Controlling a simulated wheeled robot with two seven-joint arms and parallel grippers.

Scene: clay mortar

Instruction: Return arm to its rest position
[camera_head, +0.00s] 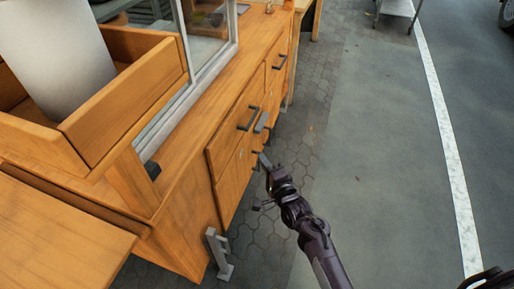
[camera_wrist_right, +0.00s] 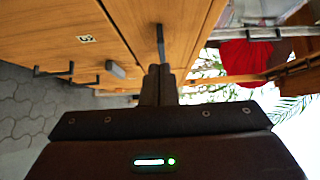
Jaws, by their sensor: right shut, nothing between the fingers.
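My right arm (camera_head: 318,245) reaches up from the bottom of the head view, beside the front of a wooden cabinet (camera_head: 185,225). My right gripper (camera_head: 263,160) is at its end, close to the cabinet front and low among the handles. In the right wrist view its two dark fingers (camera_wrist_right: 159,70) are together with nothing between them. A dark bar handle (camera_wrist_right: 160,42) shows just beyond the fingertips; whether they touch it I cannot tell. My left gripper is not in view.
The cabinet's drawer fronts (camera_head: 232,130) carry dark handles (camera_head: 247,118). A wooden box (camera_head: 130,95) with a pale cylinder (camera_head: 58,55) stands on top. A grey bracket (camera_head: 218,252) stands at the cabinet's near corner.

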